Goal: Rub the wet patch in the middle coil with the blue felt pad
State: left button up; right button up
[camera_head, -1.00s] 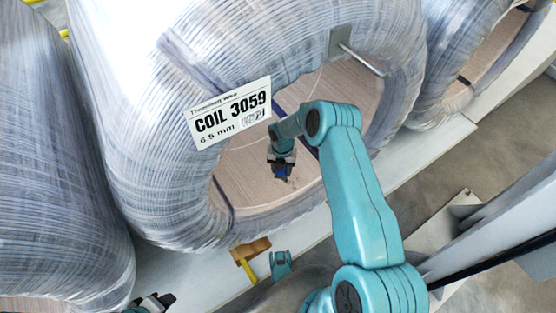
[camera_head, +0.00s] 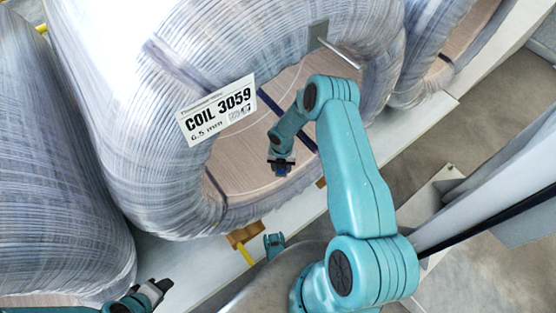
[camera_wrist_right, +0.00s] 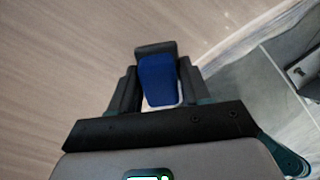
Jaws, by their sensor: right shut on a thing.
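The middle coil (camera_head: 125,120) is a large ring of grey wire in clear wrap, with a white COIL 3059 label (camera_head: 217,110). My right gripper (camera_head: 281,166) is inside its opening, in front of the brown inner surface (camera_head: 235,165). It is shut on the blue felt pad (camera_head: 280,171). In the right wrist view the pad (camera_wrist_right: 158,80) sits between the dark fingers, close to the brown surface; I cannot tell whether it touches. No wet patch can be made out. My left gripper (camera_head: 157,289) is low at the left, away from the coil; its jaw gap is unclear.
Another wrapped coil (camera_head: 50,180) stands at the left, and one more (camera_head: 440,50) at the upper right. A metal bracket with a rod (camera_head: 335,48) juts from the middle coil's upper rim. A brown block (camera_head: 243,234) and yellow piece (camera_head: 245,255) lie below it.

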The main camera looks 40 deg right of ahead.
jog(key=shift+s+a, duration=0.1)
jog(key=shift+s, duration=1)
jog(key=shift+f, duration=0.15)
jog(key=shift+w+f+b, duration=0.15)
jog(key=shift+w+b, duration=0.4)
jog(key=shift+w, duration=0.25)
jog(key=shift+w+f+b, duration=0.1)
jog(key=shift+w+b, duration=0.45)
jog(key=shift+w, duration=0.25)
jog(key=shift+w+r, duration=0.1)
jog(key=shift+w, duration=0.3)
jog(key=shift+c, duration=0.9)
jog(key=b, duration=0.1)
jog(key=w+b, duration=0.1)
jog(key=w, duration=0.1)
jog(key=shift+w+d+f+b, duration=0.2)
jog(key=shift+d+f+b, duration=0.05)
jog(key=shift+b, duration=0.15)
jog(key=shift+w+b, duration=0.35)
jog(key=shift+w+d+r+b, duration=0.1)
jog(key=shift+w+r+b, duration=0.2)
jog(key=shift+w, duration=0.2)
jog(key=shift+w+f+b, duration=0.15)
jog(key=shift+w+b, duration=0.15)
jog(key=shift+w, duration=0.05)
jog(key=shift+w+d+r, duration=0.1)
jog(key=shift+w+r, duration=0.05)
jog(key=shift+w, duration=0.65)
jog(key=shift+w+d+r, duration=0.1)
jog(key=shift+w, duration=0.65)
